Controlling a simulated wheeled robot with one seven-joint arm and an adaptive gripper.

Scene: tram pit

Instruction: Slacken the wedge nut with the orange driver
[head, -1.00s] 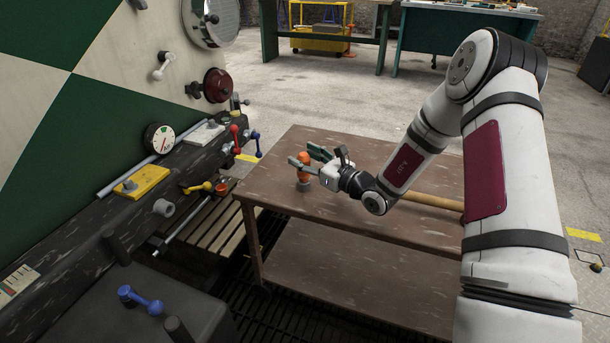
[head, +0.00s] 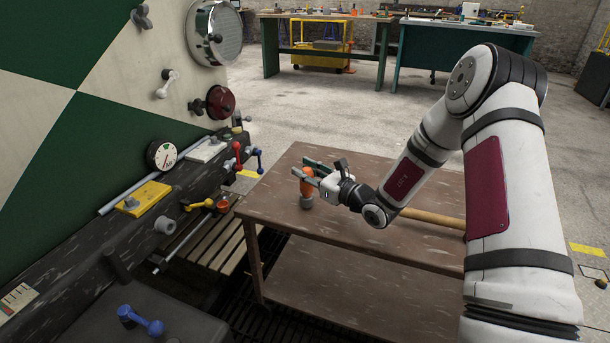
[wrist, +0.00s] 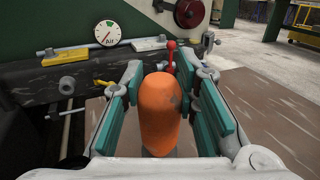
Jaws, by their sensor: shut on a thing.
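The orange driver (head: 307,184) stands upright on the brown table, with a grey lower end on the tabletop. My gripper (head: 299,169) is shut on its orange upper part. In the wrist view the orange driver (wrist: 160,110) fills the space between the teal finger pads of my gripper (wrist: 160,92), and its lower end is hidden. A grey nut-like piece (head: 165,224) sticks out of the dark beam at the left, and another grey piece (head: 131,203) sits on a yellow plate (head: 148,195). I cannot tell which is the wedge nut.
The brown table (head: 370,235) also bears a wooden handle (head: 432,217). A round gauge (head: 161,155) and a yellow lever (head: 199,205) are farther left. The table's front part is clear.

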